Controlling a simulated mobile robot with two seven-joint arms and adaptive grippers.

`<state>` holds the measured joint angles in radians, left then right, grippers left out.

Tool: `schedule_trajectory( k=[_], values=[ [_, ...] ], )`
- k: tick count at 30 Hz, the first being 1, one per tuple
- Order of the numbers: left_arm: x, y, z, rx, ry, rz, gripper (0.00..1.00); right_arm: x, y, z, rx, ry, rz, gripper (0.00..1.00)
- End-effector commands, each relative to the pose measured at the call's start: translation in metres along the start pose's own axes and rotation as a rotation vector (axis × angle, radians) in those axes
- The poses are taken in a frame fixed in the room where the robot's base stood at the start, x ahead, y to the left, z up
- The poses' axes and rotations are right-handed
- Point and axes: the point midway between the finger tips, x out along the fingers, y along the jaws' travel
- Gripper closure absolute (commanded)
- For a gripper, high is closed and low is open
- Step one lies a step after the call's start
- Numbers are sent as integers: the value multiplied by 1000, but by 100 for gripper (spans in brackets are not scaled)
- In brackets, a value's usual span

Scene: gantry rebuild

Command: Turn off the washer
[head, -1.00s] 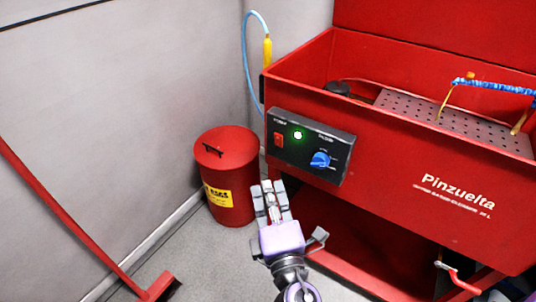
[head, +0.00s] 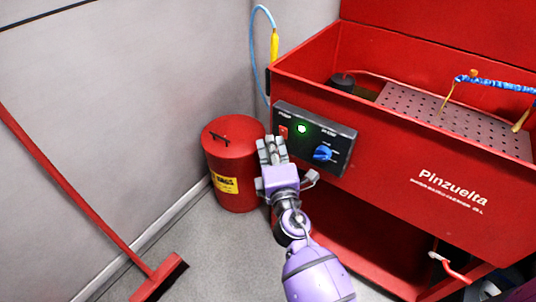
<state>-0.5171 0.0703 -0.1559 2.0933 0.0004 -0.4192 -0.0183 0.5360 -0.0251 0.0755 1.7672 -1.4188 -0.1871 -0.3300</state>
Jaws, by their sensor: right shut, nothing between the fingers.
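The washer (head: 400,160) is a red open-topped tub marked "Pinzuelta" on the right of the head view. Its dark control panel (head: 315,136) on the front left carries a red switch (head: 284,132), a lit green lamp (head: 302,129) and a blue knob (head: 323,153). My right gripper (head: 271,146) is shut and empty. Its fingertips appear just below and left of the red switch, in front of the panel's lower left corner. I cannot tell whether they touch it. My left gripper is not in view.
A red bin (head: 231,165) with a yellow label stands left of the washer. A red broom (head: 80,190) leans at the left. A blue hose (head: 253,50) hangs on the wall. A perforated plate (head: 440,110) lies inside the tub. Grey floor (head: 215,260) is free in front.

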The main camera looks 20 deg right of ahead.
Motion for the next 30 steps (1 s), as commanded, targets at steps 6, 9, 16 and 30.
schedule_trajectory(
  k=[6, 9, 16, 30],
  values=[
    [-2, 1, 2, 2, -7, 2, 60, 10, 0, 10, 1, 2, 0, 100],
    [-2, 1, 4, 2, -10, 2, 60, 10, 0, 10, 2, 2, 0, 100],
    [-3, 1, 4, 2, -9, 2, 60, 10, 0, 10, 2, 1, 0, 100],
    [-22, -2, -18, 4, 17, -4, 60, 15, 2, 15, 51, 2, -51, 100]
  ],
)
